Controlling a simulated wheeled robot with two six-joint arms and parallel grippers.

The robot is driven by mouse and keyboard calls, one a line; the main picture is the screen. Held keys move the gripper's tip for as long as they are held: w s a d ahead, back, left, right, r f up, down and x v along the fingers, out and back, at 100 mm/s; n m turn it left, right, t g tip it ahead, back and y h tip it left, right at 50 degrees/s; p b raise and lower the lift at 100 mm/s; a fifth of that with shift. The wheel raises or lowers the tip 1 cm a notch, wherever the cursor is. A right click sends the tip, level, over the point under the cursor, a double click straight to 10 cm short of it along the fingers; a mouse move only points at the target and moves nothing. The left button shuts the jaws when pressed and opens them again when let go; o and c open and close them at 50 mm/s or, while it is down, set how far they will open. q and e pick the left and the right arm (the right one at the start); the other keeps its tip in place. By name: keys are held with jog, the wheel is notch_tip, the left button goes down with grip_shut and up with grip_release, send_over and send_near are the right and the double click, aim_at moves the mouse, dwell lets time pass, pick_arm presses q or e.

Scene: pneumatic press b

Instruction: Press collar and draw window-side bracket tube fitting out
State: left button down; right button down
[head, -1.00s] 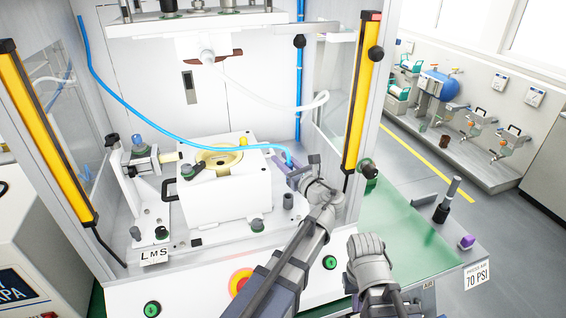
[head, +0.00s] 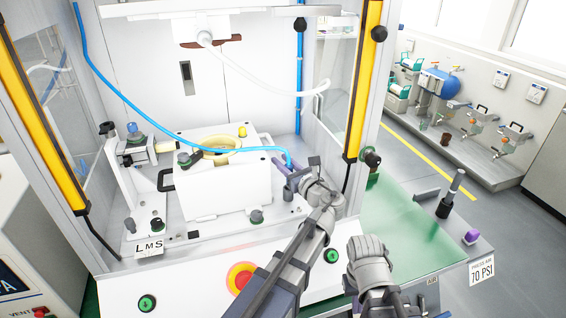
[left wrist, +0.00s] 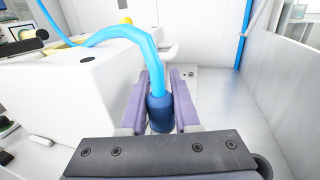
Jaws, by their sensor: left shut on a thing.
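The bracket tube fitting shows in the left wrist view as a dark blue collar (left wrist: 160,112) with the light blue tube (left wrist: 152,68) running into its top. My left gripper (left wrist: 160,100) has its two purple fingers on either side of this collar and is shut on it. Whether the fitting is still seated below is hidden. In the head view the tube (head: 215,152) arcs across the press to my left gripper (head: 287,168), right of the white block. My right arm's grey wrist (head: 369,262) is low at centre right; its fingers cannot be made out.
The white block (head: 225,190) with a cream ring stands left of my left gripper. A yellow light curtain (head: 363,80) and the clear side panel stand to the right. A red button (head: 240,278) is on the front panel. The green bench top (head: 405,225) is mostly clear.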

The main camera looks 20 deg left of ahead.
pick_arm(q)
jog(key=shift+f, duration=0.15)
pick_arm(e)
jog(key=shift+f, duration=0.1)
